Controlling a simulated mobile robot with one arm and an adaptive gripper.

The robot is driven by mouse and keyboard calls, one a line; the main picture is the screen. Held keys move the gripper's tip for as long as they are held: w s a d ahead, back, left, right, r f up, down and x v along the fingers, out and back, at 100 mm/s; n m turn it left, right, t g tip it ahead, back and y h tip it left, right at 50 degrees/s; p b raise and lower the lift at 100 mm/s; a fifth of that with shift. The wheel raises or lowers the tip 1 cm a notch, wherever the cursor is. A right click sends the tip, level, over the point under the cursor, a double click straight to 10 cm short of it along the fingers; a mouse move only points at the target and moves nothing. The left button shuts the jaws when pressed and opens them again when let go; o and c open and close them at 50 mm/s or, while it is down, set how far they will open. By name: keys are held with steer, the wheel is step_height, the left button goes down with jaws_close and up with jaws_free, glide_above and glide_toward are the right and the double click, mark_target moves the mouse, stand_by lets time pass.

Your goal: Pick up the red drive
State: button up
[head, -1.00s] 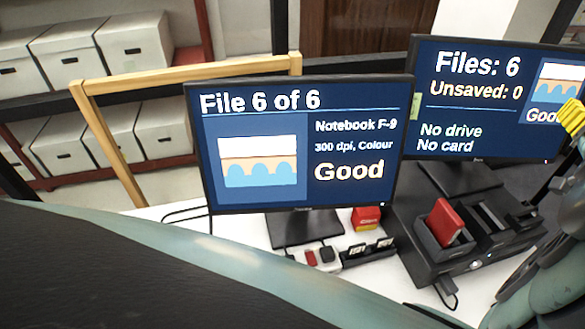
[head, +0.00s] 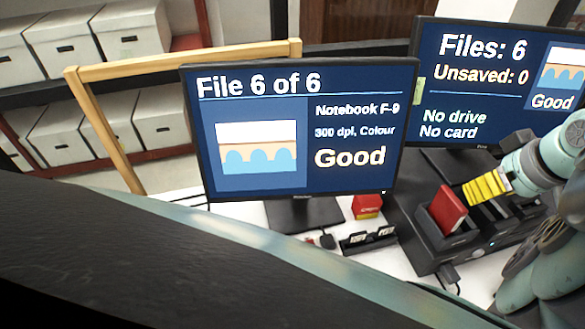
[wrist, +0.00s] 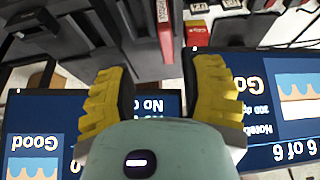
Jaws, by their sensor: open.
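The red drive (head: 447,208) stands upright in a slot of the black dock (head: 412,243), its upper part showing. In the wrist view the red drive (wrist: 165,30) shows at the top, edge on, ahead of the gap between my fingers. My gripper (head: 472,193), with ribbed yellow fingers, is just right of the drive in the head view. It also shows in the wrist view (wrist: 160,72), with the fingers apart and nothing between them. I cannot tell the exact distance to the drive.
Two monitors (head: 300,130) (head: 495,85) stand behind the dock; the right one reads "No drive, No card". A small red box (head: 367,206) and a black card holder (head: 368,240) sit left of the dock. A wooden frame (head: 105,130) and shelved white boxes (head: 130,38) are behind.

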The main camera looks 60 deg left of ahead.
mark_target(461, 202)
steer(key=b+x, duration=0.1)
steer(key=x, duration=0.6)
steer(key=shift+s+a+f+b, duration=0.15)
steer(key=shift+a+f+b, duration=0.05)
steer(key=shift+b, duration=0.1)
steer(key=x, duration=0.4)
steer(key=shift+s+a+f+p, duration=0.1)
steer(key=shift+s+a+p, duration=0.1)
steer(key=shift+s+p, duration=0.15)
steer(key=shift+w+a+f, duration=0.15)
steer(key=shift+a+f, duration=0.05)
steer(key=shift+f, duration=0.2)
steer(key=shift+o, duration=0.4)
steer(key=shift+d, duration=0.1)
jaws_close()
